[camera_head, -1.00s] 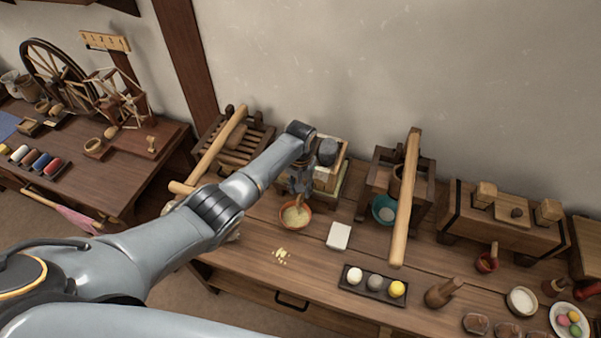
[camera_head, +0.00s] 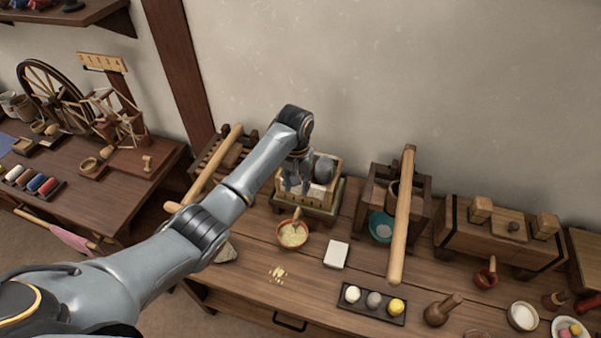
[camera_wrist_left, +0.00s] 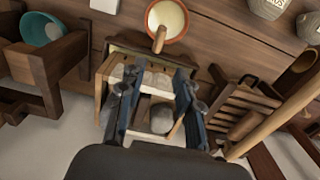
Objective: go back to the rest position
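My left gripper (camera_head: 297,184) is in the air above the wooden box with a grey stone (camera_head: 322,168), behind the orange bowl. The box (camera_wrist_left: 101,88) and the grey stone (camera_wrist_left: 162,118) show below and between the fingers. The orange bowl (camera_head: 281,238) holds pale yellow meal and a wooden-handled tool; it also shows in the left wrist view (camera_wrist_left: 181,33). My right gripper is not in view.
A slatted wooden rack (camera_head: 212,152) with a long pole (camera_head: 205,165) stands left of the gripper. A wooden frame with another pole (camera_head: 403,215) stands to the right. A white block (camera_head: 336,254) and a tray of balls (camera_head: 370,310) lie in front. Air above the bench is clear.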

